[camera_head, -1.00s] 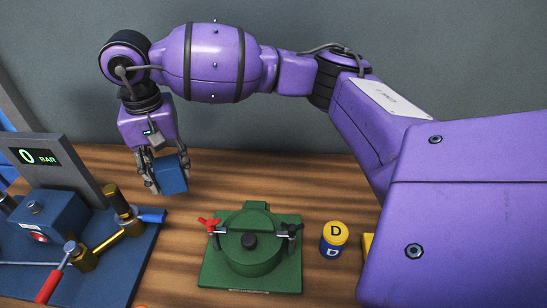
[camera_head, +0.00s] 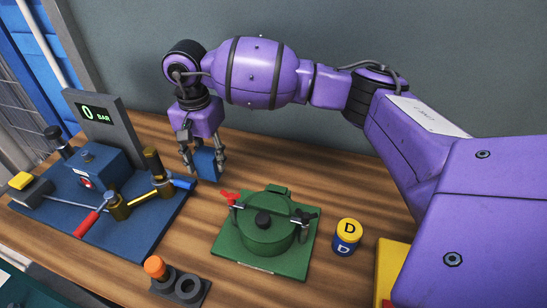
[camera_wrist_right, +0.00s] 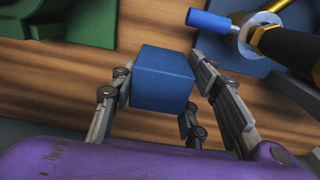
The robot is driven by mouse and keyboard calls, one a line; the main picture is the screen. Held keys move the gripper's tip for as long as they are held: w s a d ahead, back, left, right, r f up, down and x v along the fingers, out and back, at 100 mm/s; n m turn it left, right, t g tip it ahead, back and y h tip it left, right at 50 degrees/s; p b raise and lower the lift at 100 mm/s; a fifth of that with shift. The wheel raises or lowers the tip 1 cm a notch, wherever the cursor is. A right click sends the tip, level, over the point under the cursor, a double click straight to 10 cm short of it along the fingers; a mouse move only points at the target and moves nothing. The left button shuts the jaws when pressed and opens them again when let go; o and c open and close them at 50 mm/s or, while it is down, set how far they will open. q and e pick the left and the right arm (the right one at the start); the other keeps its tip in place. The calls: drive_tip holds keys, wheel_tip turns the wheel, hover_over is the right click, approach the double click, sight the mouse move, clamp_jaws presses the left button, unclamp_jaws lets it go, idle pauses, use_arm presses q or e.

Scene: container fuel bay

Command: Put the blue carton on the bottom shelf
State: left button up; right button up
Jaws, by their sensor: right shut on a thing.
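The blue carton (camera_head: 206,163) is held between the fingers of my right gripper (camera_head: 204,165), above the back of the wooden table. In the right wrist view the carton (camera_wrist_right: 162,80) sits between the finger pads, and the right gripper (camera_wrist_right: 163,85) is shut on it. Wood shows around the carton, and it appears to hang clear of the table. No shelf that I can identify shows in these frames. My left gripper is not in view.
A blue valve rig (camera_head: 150,229) with a 0 BAR display (camera_head: 97,112) stands left. A green lidded pot (camera_head: 266,238) and a yellow-blue canister (camera_head: 347,237) stand right of the carton. A dark holder (camera_head: 182,287) is at the front. Bare wood (camera_head: 330,180) lies behind the canister.

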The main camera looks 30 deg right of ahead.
sight(211, 173)
drive_tip(key=shift+f, duration=2.55)
drive_tip(key=shift+f, duration=0.1)
drive_tip(key=shift+f, duration=0.15)
drive_tip(key=o, duration=1.2)
